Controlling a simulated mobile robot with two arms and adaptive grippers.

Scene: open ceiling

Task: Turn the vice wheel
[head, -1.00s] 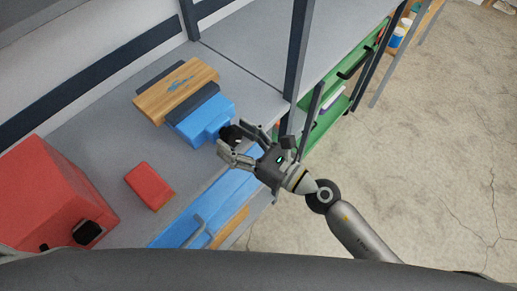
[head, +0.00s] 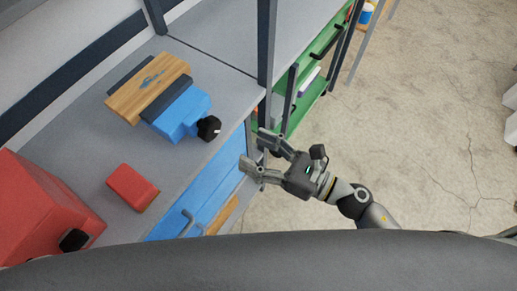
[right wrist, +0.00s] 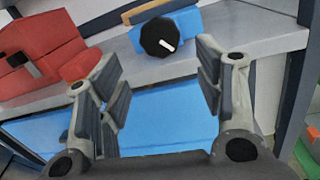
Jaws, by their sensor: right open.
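The blue vice (head: 183,112) sits on the grey workbench with a wooden board (head: 150,86) held in its jaws. Its black wheel (head: 209,128) faces the bench's front edge and carries a white mark. My right gripper (head: 252,157) is open and empty, in front of the bench edge and apart from the wheel. In the right wrist view the wheel (right wrist: 160,37) shows beyond and between the open fingers (right wrist: 158,85), with its white mark pointing to the lower right. My left gripper is not in view.
A red box (head: 45,210) with a black knob and a smaller red block (head: 132,187) stand on the workbench (head: 85,150). Blue drawers (head: 205,200) are below its front edge. A dark post (head: 266,50) rises right of the vice. Open floor (head: 420,110) lies to the right.

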